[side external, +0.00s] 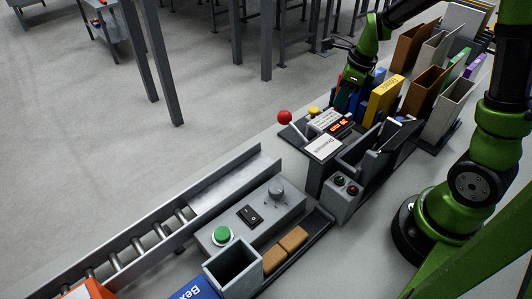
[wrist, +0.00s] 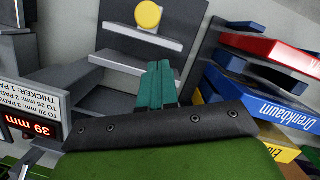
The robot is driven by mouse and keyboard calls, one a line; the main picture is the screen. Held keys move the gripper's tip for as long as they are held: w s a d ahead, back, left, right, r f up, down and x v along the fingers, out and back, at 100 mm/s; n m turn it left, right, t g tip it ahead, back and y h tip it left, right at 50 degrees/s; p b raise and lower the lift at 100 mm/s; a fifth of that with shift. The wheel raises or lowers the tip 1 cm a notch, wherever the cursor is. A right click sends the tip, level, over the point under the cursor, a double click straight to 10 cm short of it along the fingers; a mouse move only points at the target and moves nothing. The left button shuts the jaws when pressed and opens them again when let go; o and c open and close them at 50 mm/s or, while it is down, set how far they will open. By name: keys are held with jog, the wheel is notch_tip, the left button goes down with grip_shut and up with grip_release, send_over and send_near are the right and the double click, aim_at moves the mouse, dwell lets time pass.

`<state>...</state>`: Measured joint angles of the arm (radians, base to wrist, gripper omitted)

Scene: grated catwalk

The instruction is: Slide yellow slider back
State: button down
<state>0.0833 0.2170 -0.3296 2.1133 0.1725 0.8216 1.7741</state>
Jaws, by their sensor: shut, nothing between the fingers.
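A round yellow knob (wrist: 148,15), which I take to be the yellow slider, shows at the top of the wrist view against a dark grey plate above a light grey ledge. In the side view it is a small yellow piece (side external: 314,110) beside the red ball lever. My gripper (wrist: 158,68) has its teal fingers together, with nothing between them. In the picture the fingertips are below the knob and apart from it. In the side view my gripper (side external: 343,100) is just right of the knob, partly hidden by the yellow box and the device.
A red display (wrist: 18,121) reading 39 mm is at the left of the wrist view. Red and blue boxes (wrist: 265,97) stand close on the right. A red ball lever (side external: 284,117) rises beside the knob. A conveyor (side external: 160,228) and button panel (side external: 250,214) lie nearer the camera.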

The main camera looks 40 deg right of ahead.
aim_at(317, 109)
jog(key=s+d+r, duration=0.1)
jog(key=s+r, duration=0.3)
jog(key=r, duration=0.4)
jog(key=shift+t, duration=0.3)
jog(key=x, duration=1)
jog(key=shift+a+f, duration=0.15)
jog(key=shift+f, duration=0.05)
jog(key=w, duration=0.1)
jog(key=w+a, duration=0.1)
jog(key=w, duration=0.1)
jog(key=shift+w+a+f, duration=0.1)
jog(key=shift+a+f, duration=0.1)
jog(key=shift+w+a, duration=0.2)
jog(key=shift+w, duration=0.05)
jog(key=shift+w, duration=0.1)
jog(key=shift+w+a+f, duration=0.1)
jog(key=shift+w+a, duration=0.1)
jog(key=shift+w, duration=0.75)
